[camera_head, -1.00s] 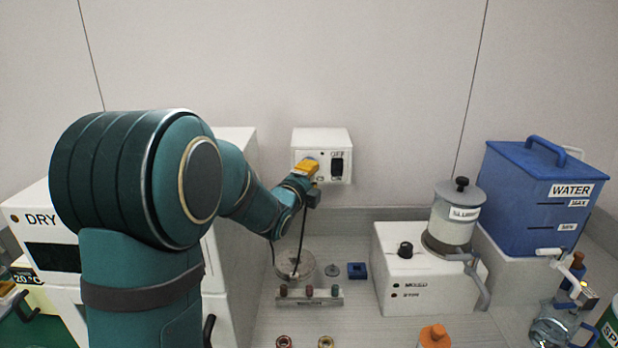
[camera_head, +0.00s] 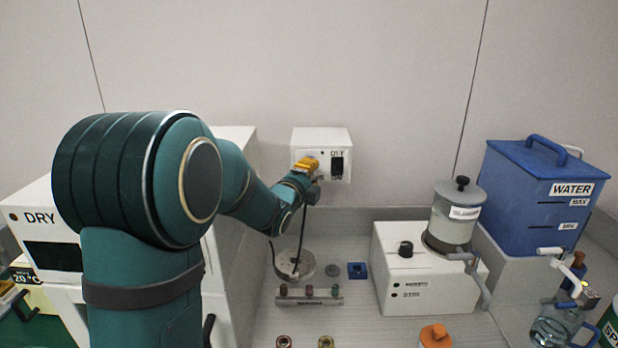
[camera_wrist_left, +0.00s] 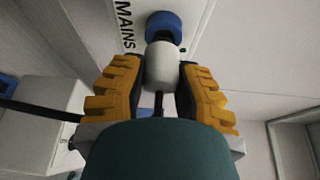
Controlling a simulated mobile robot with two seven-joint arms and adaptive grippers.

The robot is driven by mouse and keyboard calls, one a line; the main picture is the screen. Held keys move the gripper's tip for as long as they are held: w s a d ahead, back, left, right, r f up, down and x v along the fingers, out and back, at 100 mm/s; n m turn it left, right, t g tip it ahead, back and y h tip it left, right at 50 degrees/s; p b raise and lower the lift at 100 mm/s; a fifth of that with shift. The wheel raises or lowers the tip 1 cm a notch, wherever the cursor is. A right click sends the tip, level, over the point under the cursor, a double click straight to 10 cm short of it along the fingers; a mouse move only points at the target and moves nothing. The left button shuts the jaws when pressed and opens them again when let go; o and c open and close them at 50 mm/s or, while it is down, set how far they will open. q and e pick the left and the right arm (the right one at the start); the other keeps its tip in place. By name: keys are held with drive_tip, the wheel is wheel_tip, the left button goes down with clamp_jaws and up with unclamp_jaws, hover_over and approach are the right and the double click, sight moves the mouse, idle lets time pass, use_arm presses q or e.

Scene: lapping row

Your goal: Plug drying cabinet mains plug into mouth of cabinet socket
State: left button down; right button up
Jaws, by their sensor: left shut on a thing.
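The pale mains plug (camera_wrist_left: 161,66) is between the yellow fingers of my left gripper (camera_wrist_left: 160,88), which is shut on it. The round blue cabinet socket (camera_wrist_left: 163,20) sits on the white panel marked MAINS, straight ahead of the plug. The plug's front end is at or very near the mouth; I cannot tell whether its pins are inside. In the head view my left gripper (camera_head: 305,167) is at the white wall box (camera_head: 322,135) and hides the plug and most of the socket. My right gripper is in neither view.
A dark cable (camera_head: 303,228) hangs below the gripper. The box's black switch (camera_head: 337,168) is just right of the fingers. The DRY cabinet (camera_head: 232,260) stands left; a white stirrer unit (camera_head: 420,285) and a blue water tank (camera_head: 535,200) stand right. The wall above is clear.

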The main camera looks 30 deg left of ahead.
use_arm(q)
drive_tip(key=shift+w+a+b, duration=0.5)
drive_tip(key=shift+w+b, duration=0.05)
drive_tip(key=shift+w, duration=0.25)
drive_tip(key=c, duration=0.7)
unclamp_jaws()
drive_tip(key=shift+o, duration=0.2)
